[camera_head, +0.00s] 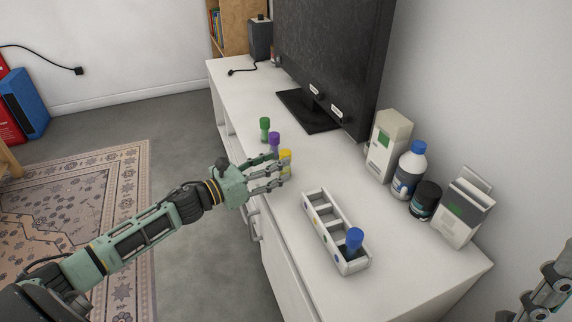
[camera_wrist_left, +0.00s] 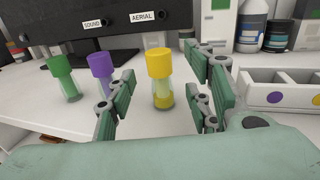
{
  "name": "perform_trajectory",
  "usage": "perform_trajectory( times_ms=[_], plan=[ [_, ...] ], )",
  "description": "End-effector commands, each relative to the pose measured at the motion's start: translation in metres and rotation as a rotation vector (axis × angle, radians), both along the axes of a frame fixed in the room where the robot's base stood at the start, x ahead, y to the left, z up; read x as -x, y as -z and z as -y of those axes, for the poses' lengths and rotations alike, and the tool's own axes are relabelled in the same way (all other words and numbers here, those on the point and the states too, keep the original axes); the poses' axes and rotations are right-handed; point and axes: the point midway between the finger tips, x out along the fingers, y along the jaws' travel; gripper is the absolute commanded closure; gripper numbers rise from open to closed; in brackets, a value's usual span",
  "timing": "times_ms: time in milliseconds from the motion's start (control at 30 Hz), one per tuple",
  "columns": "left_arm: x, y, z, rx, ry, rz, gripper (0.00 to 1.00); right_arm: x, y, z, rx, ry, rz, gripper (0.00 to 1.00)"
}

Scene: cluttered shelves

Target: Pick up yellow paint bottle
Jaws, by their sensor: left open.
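The yellow paint bottle (camera_head: 286,158) stands upright on the white cabinet top, partly hidden by my left fingers in the head view. In the left wrist view the yellow paint bottle (camera_wrist_left: 160,78) stands between the spread fingers, with clear space on both sides. My left gripper (camera_head: 280,175) is open around it; the fingers also show in the left wrist view (camera_wrist_left: 160,100). A purple-capped bottle (camera_head: 274,140) and a green-capped bottle (camera_head: 265,128) stand just behind it. Part of my right gripper (camera_head: 546,296) shows at the lower right edge; its jaw state is unclear.
A white compartment rack (camera_head: 318,222) holds a blue-capped bottle (camera_head: 354,240) in its near slot. A monitor (camera_head: 335,65) stands behind. Cartons (camera_head: 388,145), a white-and-blue bottle (camera_head: 408,172) and a dark jar (camera_head: 425,200) line the wall. The cabinet's near right part is bare.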

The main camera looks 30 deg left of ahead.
Motion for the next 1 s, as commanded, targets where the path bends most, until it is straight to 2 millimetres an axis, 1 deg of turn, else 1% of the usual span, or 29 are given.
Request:
perform_trajectory(
  times_ms=[33,133,300,433,667,1000],
  plan=[
    [-0.006,0.001,0.003,-0.001,0.001,0.004,0.53,0.000,0.005,0.000,0.000,0.000,0.000,0.60],
    [-0.018,0.001,0.008,0.000,0.000,0.004,0.53,0.000,0.010,0.000,0.000,0.000,0.000,0.60],
    [-0.033,0.000,0.016,0.000,-0.001,0.002,0.53,0.000,0.013,0.000,0.001,0.000,0.000,0.60],
    [-0.038,0.000,0.018,0.000,-0.001,0.001,0.53,0.000,0.013,0.000,0.001,0.000,0.000,0.60],
    [-0.038,0.000,0.019,0.000,0.000,0.000,0.53,0.000,0.013,0.000,0.001,0.000,0.001,0.60],
    [-0.038,0.000,0.019,0.000,0.000,0.000,0.83,0.000,0.012,0.000,0.001,0.000,0.004,0.60]
  ],
)
